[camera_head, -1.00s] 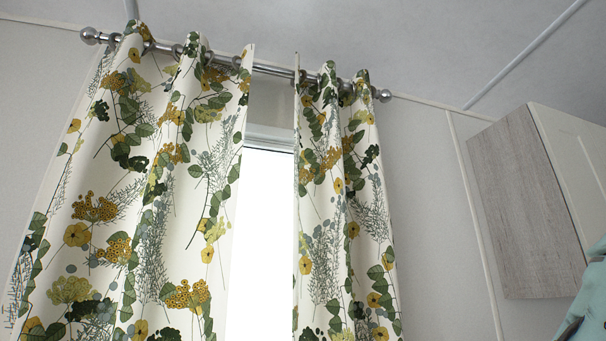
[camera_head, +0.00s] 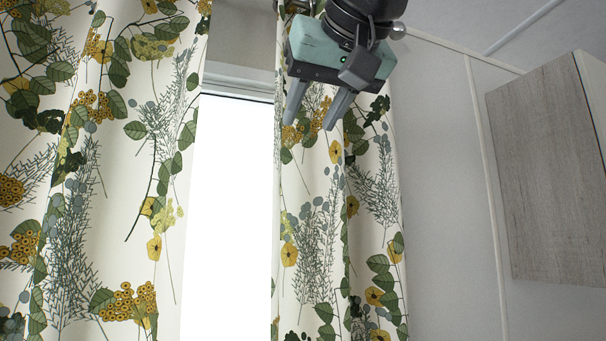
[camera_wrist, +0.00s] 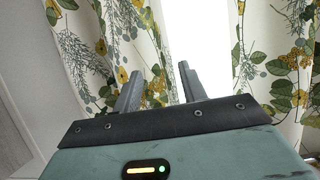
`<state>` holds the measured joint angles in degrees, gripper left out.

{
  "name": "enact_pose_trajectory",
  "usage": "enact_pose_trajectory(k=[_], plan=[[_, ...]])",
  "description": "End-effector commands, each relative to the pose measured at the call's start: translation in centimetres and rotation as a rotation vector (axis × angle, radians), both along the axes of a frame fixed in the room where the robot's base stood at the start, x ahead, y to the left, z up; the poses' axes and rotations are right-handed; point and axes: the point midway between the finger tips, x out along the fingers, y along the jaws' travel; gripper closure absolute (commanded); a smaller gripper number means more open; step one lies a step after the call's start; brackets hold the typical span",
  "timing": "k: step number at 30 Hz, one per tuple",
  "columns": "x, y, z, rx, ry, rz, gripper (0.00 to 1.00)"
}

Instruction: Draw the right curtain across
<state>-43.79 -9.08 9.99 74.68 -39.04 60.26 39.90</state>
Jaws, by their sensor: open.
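The right curtain (camera_head: 310,225), cream with green leaves and yellow flowers, hangs in folds to the right of the bright window gap in the head view. My gripper (camera_head: 310,125) is open in front of its upper part, fingers pointing down. The gripper covers the curtain's top and most of the rod there. I cannot tell whether the fingers touch the cloth. The curtain on the left there (camera_wrist: 95,45), beside the plain wall, appears to be the right curtain.
The left curtain (camera_head: 90,190) hangs left of the bright window (camera_head: 230,220), leaving a gap between the curtains. A rod end knob (camera_head: 398,30) shows beside my gripper. A grey wood-sided wall cabinet (camera_head: 550,170) is at the right. The wall between curtain and cabinet is bare.

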Motion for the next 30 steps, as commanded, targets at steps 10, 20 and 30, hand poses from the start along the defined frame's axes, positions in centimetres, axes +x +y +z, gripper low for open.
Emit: enact_pose_trajectory(k=[10, 20, 30], plan=[[3.3, 0.8, -0.4, 0.010, -0.010, -0.009, 0.58], [9.5, 2.5, -3.1, 0.008, -0.008, -0.008, 0.58], [14.4, 4.0, -5.3, 0.011, -0.009, -0.008, 0.58]])
